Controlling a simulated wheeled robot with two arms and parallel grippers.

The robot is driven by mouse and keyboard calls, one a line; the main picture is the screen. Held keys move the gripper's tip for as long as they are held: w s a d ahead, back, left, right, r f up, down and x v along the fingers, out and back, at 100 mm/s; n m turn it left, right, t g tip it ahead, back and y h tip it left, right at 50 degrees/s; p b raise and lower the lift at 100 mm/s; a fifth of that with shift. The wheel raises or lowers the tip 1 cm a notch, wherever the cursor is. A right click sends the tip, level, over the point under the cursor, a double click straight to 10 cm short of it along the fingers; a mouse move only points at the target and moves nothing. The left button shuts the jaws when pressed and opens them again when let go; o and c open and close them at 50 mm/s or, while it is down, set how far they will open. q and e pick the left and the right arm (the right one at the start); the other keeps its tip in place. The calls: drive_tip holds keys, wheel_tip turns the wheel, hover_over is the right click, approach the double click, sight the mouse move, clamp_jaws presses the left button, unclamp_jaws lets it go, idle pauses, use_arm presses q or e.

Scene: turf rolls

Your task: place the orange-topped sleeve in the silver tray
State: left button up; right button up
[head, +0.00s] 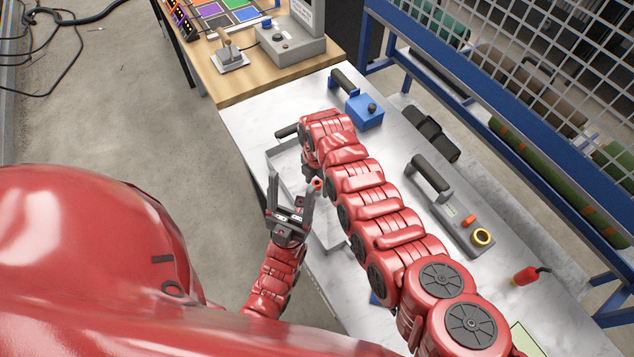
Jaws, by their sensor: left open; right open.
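The silver tray (284,164) lies on the metal tabletop, partly covered by my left gripper and my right arm. A small piece with an orange ring-shaped top (316,184), which looks like the sleeve, shows over the tray area. It is just right of my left gripper's right finger, beside my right arm. I cannot tell whether it rests on the tray floor. My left gripper (290,176) is open, its fingers pointing up the picture over the tray, with nothing visible between them. My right arm reaches across the table from the lower right; its gripper is hidden behind its own links.
A grey plate with a black handle (430,174) bears an orange piece (469,221) and a yellow ring (481,237). A blue block (366,112) stands behind. A red-bodied tool (525,276) lies right. A blue-framed mesh fence (480,95) bounds the right side.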

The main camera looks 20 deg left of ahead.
sight(317, 182)
drive_tip(key=shift+r, duration=0.2)
wheel_tip(317, 182, up, 8)
drive_tip(key=b, duration=0.3)
drive_tip(key=shift+w+f, duration=0.15)
drive_tip(key=shift+f, duration=0.05)
wheel_tip(317, 182, up, 4)
drive_tip(key=shift+r+p, duration=0.15)
drive_tip(key=shift+p, duration=0.45)
drive_tip(key=shift+s, duration=0.2)
